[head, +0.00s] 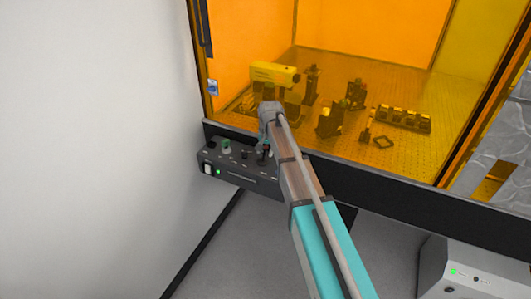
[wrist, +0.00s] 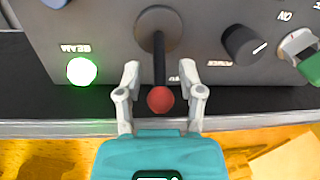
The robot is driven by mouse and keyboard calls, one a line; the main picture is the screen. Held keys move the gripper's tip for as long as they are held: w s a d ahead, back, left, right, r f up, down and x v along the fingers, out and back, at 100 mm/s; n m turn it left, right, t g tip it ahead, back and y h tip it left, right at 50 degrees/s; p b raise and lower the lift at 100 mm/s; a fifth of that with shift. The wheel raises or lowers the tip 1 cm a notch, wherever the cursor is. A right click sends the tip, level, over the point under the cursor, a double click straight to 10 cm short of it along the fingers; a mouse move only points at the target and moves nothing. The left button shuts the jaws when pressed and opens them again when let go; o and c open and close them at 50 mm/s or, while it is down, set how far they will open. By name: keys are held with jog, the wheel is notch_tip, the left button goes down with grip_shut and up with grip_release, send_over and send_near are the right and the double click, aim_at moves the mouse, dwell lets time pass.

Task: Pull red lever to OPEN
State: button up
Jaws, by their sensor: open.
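The red lever (wrist: 160,99) is a black rod with a red ball end, rising from a round dark base on the control panel (wrist: 205,30) in the wrist view. My gripper (wrist: 160,74) is open, with one pale finger on each side of the lever. Gaps show between the fingers and the ball, so it is not gripped. A label beside the lever is partly hidden and appears upside down. In the head view, my gripper (head: 263,143) is at the control box (head: 240,178), and the lever is too small and covered to make out clearly.
The orange-windowed enclosure (head: 370,60) stands right behind the box. A grey unit (head: 480,262) sits at the lower right.

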grip_shut()
